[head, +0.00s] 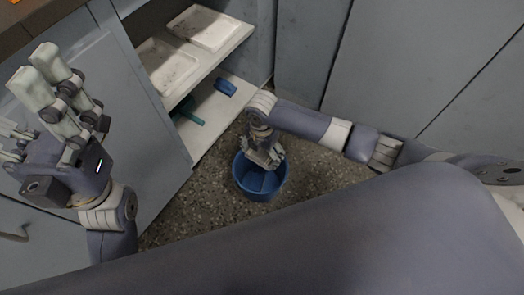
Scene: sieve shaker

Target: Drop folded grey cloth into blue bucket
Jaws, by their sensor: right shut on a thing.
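The blue bucket (242,184) stands upright on the speckled floor, near the middle of the head view. My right gripper (269,160) points down over the bucket's far rim, with its fingertips at the opening. It is shut on the folded grey cloth, which I cannot clearly tell apart from the grey fingers. The bucket's inside shows only blue where I can see it. My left gripper (28,104) is raised at the left with its fingers spread apart, open and empty.
An open cabinet with white shelves stands behind the bucket. Its upper shelf holds two white trays (204,27) (166,66). A blue item (226,88) and a teal item (188,114) lie on the lower shelf. Grey cabinet fronts (420,60) close off the back right.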

